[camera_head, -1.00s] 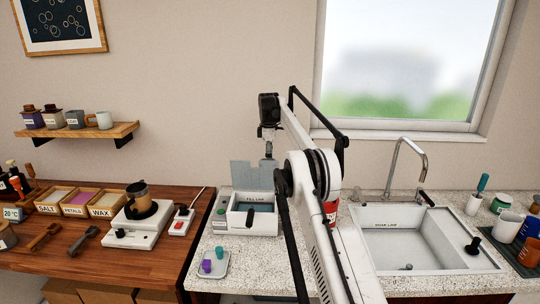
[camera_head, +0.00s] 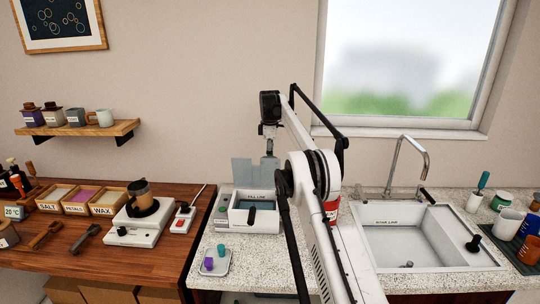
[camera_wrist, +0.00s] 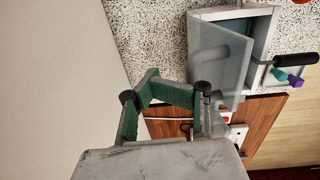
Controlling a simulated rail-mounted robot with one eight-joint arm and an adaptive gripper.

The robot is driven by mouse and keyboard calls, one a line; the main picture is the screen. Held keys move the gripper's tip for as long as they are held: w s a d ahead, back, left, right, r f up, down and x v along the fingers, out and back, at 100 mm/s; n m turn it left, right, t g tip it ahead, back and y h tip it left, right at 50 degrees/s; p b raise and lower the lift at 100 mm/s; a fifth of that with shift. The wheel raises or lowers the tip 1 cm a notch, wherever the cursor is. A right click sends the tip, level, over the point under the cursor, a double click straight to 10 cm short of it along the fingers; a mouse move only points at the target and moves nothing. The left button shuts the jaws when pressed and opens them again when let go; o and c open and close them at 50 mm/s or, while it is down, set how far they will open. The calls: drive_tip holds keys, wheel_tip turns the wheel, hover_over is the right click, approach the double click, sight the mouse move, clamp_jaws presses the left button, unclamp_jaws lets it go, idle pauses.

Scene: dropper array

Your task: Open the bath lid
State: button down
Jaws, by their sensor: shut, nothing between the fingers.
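The bath is a white box (camera_head: 239,220) marked FILL LINE on the counter, left of the sink. Its lid is a grey-blue panel (camera_head: 243,171) standing raised at the back, so the bath's inside shows. My gripper (camera_head: 269,152) is behind and above the bath, close to the lid's upper right part. In the wrist view, my gripper's green-padded fingers (camera_wrist: 178,93) have nothing between them. The lid (camera_wrist: 222,62) is beside them, over part of the bath (camera_wrist: 265,40); I cannot tell whether a finger touches it. A black handle (camera_wrist: 297,59) sticks out at the bath.
A small tray (camera_head: 226,271) with a purple and a teal piece lies in front of the bath. The sink (camera_head: 440,262) is to the right. A white power strip (camera_head: 181,224) and a hot plate (camera_head: 130,232) are to the left. The wall is close behind.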

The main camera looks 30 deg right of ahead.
idle(0.7)
drive_tip(key=c, duration=2.1)
unclamp_jaws()
drive_tip(key=shift+p, duration=0.35)
drive_tip(key=shift+r, duration=0.1)
